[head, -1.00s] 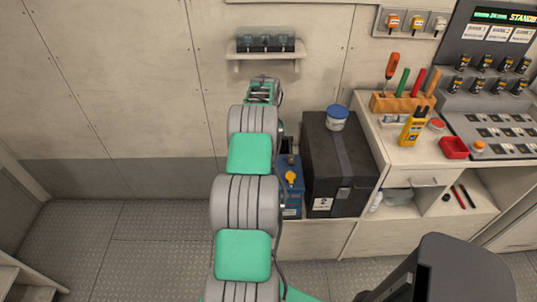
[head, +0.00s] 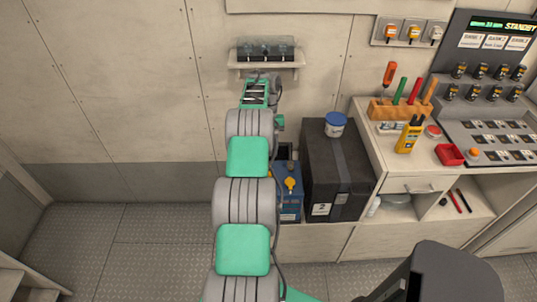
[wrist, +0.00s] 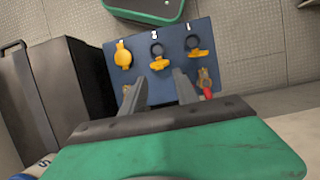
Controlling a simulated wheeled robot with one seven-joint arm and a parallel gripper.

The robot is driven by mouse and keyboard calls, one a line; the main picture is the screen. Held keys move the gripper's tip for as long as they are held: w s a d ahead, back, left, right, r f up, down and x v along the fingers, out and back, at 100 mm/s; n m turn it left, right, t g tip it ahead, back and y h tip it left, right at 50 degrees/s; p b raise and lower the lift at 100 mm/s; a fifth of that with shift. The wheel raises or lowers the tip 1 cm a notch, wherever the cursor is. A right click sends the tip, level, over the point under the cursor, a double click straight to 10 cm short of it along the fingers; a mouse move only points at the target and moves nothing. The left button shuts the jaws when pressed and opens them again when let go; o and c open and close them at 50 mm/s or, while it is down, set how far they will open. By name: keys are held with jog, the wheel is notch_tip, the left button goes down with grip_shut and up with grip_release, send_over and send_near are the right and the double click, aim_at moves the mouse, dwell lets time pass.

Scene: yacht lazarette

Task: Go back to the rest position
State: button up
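My arm stretches forward from the bottom of the head view toward the back wall, and its green end section (head: 255,94) is just below the small wall shelf. The fingertips are hidden in that view. In the wrist view my gripper (wrist: 160,88) has its two grey fingers apart, with nothing between them. Beyond the fingers is a blue panel (wrist: 142,78) with several yellow knobs (wrist: 123,54). A blue box (head: 290,205) with a yellow knob stands right of my arm in the head view, partly hidden by the arm.
A small shelf (head: 243,64) with a clear-covered unit is on the wall. Right of the blue box is a black case (head: 335,165) with a blue-lidded tub (head: 335,124) on top. A workbench (head: 372,140) with tools stands further right. The floor (head: 150,250) at left is clear.

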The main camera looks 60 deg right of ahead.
jog(key=shift+p+v, duration=0.95)
